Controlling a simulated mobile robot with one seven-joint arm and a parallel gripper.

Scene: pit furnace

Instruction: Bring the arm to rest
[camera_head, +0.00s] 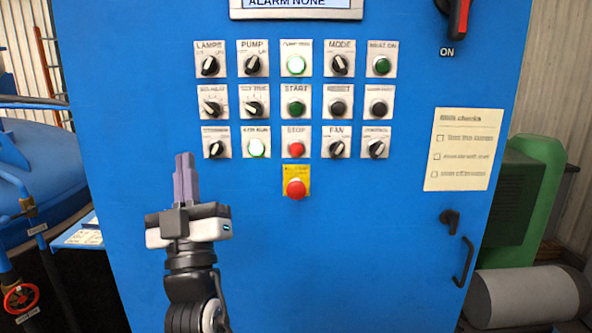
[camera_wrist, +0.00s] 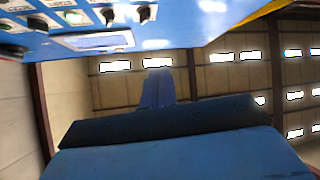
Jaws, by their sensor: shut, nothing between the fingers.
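My gripper (camera_head: 185,160) points upward in front of the blue control cabinet (camera_head: 370,240), left of centre in the head view. Its two fingers are together with nothing between them. The fingertips show below the lower left knobs of the panel; the gap to the cabinet face cannot be told. In the wrist view my gripper (camera_wrist: 158,75) shows as blue-tinted fingers pointing up towards the roof. The cabinet's face and a few knobs show at the top left of that view.
The panel has rows of knobs and lit buttons, a red mushroom button (camera_head: 296,188) on yellow, and a display (camera_head: 296,5) reading "ALARM NONE". A checklist (camera_head: 463,149), a door handle (camera_head: 463,262) and a red-handled switch (camera_head: 459,18) are at right. A blue vessel (camera_head: 40,180) stands left.

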